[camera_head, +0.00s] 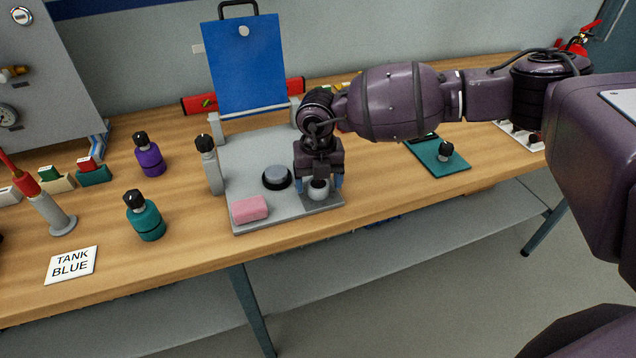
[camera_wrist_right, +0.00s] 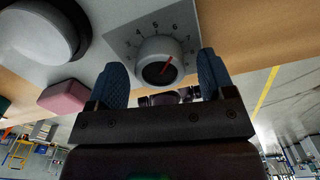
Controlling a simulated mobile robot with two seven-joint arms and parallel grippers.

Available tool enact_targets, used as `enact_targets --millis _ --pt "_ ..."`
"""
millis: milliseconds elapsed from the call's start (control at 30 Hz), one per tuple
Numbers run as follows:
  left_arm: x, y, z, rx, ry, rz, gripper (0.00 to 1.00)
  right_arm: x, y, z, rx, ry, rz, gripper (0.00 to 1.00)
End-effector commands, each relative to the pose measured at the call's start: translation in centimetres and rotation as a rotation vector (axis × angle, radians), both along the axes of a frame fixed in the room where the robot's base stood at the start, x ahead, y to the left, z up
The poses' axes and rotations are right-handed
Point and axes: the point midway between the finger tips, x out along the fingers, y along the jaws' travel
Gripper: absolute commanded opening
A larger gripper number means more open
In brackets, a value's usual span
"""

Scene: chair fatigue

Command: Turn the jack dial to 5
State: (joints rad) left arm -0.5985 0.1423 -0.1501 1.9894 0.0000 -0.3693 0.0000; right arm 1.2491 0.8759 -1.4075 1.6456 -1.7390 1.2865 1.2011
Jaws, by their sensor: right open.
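The jack dial (camera_head: 319,190) is a small light grey knob at the front right corner of a grey base plate. In the right wrist view the dial (camera_wrist_right: 158,52) has a dark centre and a red pointer line. The pointer slants up and right, roughly toward the 6 to 7 marks of the printed scale (camera_wrist_right: 124,37); the exact reading is unclear. My right gripper (camera_head: 318,180) points down over the dial. It is open, with one blue finger on each side of the knob; contact cannot be told. My left gripper is not in view.
A pink block (camera_head: 250,209) and a round grey button (camera_head: 276,177) are left of the dial on the plate. A blue panel (camera_head: 246,65) stands behind. Teal (camera_head: 145,217) and purple (camera_head: 149,156) bottles stand left. A green board (camera_head: 436,158) lies right.

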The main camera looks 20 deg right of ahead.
Motion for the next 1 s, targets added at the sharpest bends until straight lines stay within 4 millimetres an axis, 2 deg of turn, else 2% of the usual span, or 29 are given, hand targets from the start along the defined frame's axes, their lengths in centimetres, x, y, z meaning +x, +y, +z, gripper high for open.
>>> enact_targets --millis 133,467,767,1000 --pt "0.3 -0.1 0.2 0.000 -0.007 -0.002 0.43 0.0 0.0 -0.9 0.000 0.000 0.000 0.76" --pt "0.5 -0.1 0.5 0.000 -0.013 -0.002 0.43 0.0 0.0 -1.0 0.000 -0.001 0.001 0.74" --pt "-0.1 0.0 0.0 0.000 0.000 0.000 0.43 0.0 0.0 -1.0 0.001 -0.001 0.001 0.28" --pt "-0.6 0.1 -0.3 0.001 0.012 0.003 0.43 0.0 0.0 -1.0 0.001 -0.001 0.024 0.26"
